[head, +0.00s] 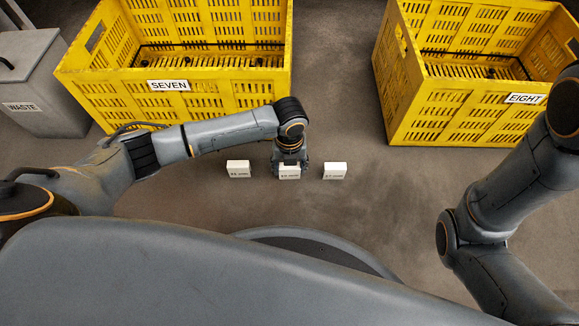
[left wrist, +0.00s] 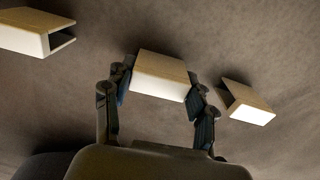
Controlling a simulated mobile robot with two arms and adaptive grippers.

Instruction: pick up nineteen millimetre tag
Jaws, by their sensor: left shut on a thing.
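The print is too small to read surely. My left gripper (head: 290,165) reaches down at the middle tag and is shut on it. In the left wrist view the fingers of the left gripper (left wrist: 160,88) press on both sides of the middle tag (left wrist: 160,74). I cannot tell whether it is clear of the floor. My right gripper is out of view.
A yellow crate marked SEVEN (head: 170,85) stands behind the tags, and a yellow crate marked EIGHT (head: 524,98) stands at the back right. A grey WASTE bin (head: 40,90) is at far left. The other tags sit close on both sides. Floor between the crates is clear.

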